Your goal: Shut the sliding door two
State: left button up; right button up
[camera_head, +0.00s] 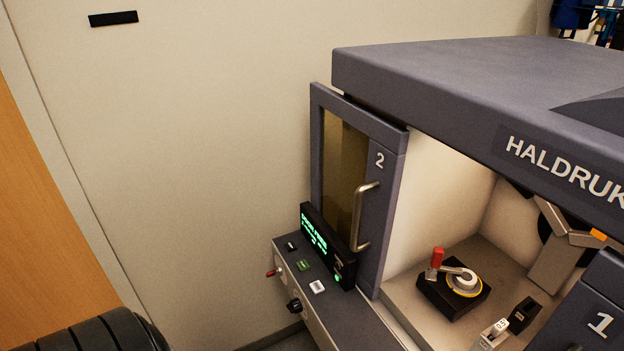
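The sliding door two (388,214) is a dark grey framed panel with a tinted window, a white "2" and a vertical metal handle (359,217). It stands at the left end of the profiler (465,95), and the opening to its right is uncovered, showing the pale chamber inside. Door one (597,309), marked "1", shows in part at the lower right edge. Neither of my grippers shows in the head view.
A control panel (350,325) with a lit display (318,238), buttons and knobs juts out before door two. Inside the chamber sits a black stage (445,298) with a red lever. A pale wall (190,150) stands at left, with a wooden surface (40,230) beside it.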

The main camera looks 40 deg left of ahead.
aim_at(388, 142)
jog(key=k+j+u, duration=0.15)
jog(key=u, duration=0.25)
jog(key=k+j+u, duration=0.1)
jog(key=j+u, duration=0.3)
